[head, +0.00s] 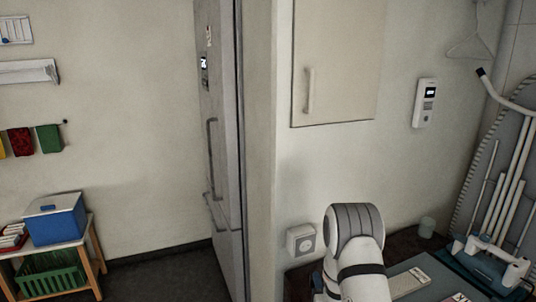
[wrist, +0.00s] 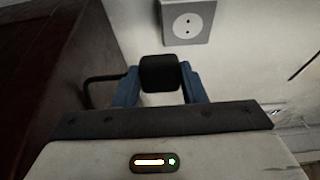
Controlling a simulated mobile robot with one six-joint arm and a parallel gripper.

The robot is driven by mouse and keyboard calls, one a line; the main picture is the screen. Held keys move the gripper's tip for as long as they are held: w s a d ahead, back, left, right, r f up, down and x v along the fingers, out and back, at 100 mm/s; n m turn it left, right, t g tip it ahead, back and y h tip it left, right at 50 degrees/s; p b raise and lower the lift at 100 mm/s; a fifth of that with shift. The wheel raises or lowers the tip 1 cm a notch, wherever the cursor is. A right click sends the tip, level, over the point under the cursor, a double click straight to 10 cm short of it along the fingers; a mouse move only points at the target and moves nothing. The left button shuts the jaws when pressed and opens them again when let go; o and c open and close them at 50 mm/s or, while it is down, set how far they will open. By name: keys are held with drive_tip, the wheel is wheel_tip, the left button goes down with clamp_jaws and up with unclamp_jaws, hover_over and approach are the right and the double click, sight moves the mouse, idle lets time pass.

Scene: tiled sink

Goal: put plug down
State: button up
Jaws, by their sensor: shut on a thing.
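My gripper (wrist: 160,90) is shut on a black plug (wrist: 160,72) in the wrist view. Its two blue fingers are on either side of the plug. A dark cord (wrist: 90,88) loops out to the left of the fingers. A wall socket (wrist: 187,22) with two holes is beyond the plug, a little up and right, and the plug appears apart from it. In the head view the socket (head: 301,240) is on the wall just left of my arm. My gripper and the plug are hidden there.
A dark surface (head: 405,243) runs along the wall behind my arm, with a small cup (head: 427,227) on it. An ironing board (head: 497,160) leans at the right. A tall fridge (head: 218,130) stands left of the wall corner. A blue box (head: 55,219) sits on a side table.

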drive_tip(key=s, duration=0.1)
drive_tip(key=s+r, duration=0.1)
drive_tip(key=s, duration=0.1)
drive_tip(key=s+r, duration=0.1)
drive_tip(key=s, duration=0.1)
drive_tip(key=shift+r, duration=0.15)
idle(0.7)
